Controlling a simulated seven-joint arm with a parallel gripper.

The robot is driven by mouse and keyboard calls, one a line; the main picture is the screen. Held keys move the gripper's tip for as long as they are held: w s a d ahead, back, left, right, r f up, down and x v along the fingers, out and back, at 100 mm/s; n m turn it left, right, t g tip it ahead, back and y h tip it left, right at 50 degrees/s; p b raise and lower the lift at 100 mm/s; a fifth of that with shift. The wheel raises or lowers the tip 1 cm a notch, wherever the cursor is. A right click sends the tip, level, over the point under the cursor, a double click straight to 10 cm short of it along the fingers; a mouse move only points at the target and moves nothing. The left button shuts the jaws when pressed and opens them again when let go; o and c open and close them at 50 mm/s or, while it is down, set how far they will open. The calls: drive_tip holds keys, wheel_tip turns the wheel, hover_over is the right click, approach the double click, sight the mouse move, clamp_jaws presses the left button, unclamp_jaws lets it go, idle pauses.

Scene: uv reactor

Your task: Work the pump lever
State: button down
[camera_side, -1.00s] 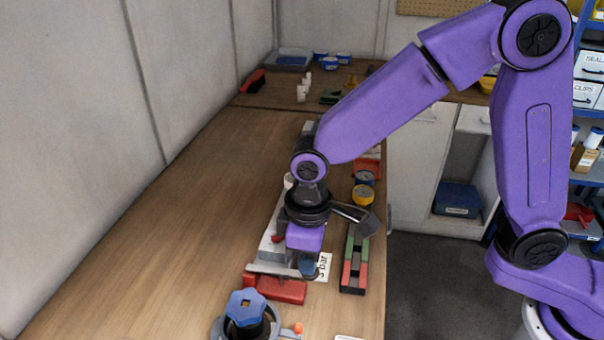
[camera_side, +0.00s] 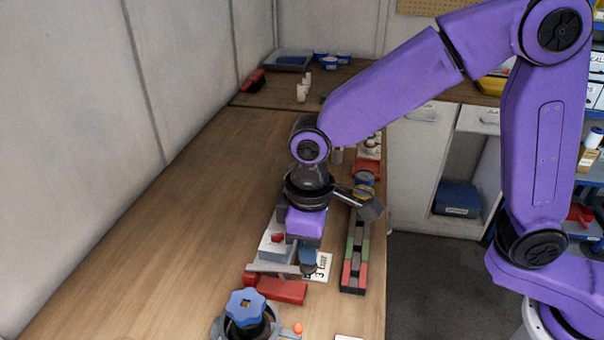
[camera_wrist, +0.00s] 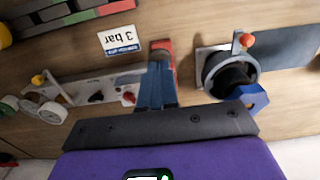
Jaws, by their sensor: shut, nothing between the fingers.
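The pump's red bar (camera_side: 280,290) lies at the near end of the grey pump base (camera_side: 272,246), with a grey crosspiece just behind it. In the wrist view the red part (camera_wrist: 161,45) shows just past my fingertips. I take it for the lever's grip, but cannot tell for sure. My gripper (camera_side: 308,268) points down over the near end of the base, right of the crosspiece. In the wrist view my gripper's blue-grey fingers (camera_wrist: 158,66) are together with nothing between them. I cannot tell whether they touch the red part. My wrist and fingers hide some of the base.
A "3 bar" card (camera_side: 321,267) lies right of my fingers. A blue star-shaped knob (camera_side: 246,307) on a round grey fitting stands nearest the camera. A red, green and grey strip (camera_side: 355,255) lies right. The left bench is clear.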

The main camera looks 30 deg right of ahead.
drive_tip(key=shift+r, duration=0.1)
drive_tip(key=shift+r, duration=2.9)
drive_tip(key=shift+r, duration=0.1)
drive_tip(key=shift+f, duration=3.1)
drive_tip(key=shift+f, duration=0.1)
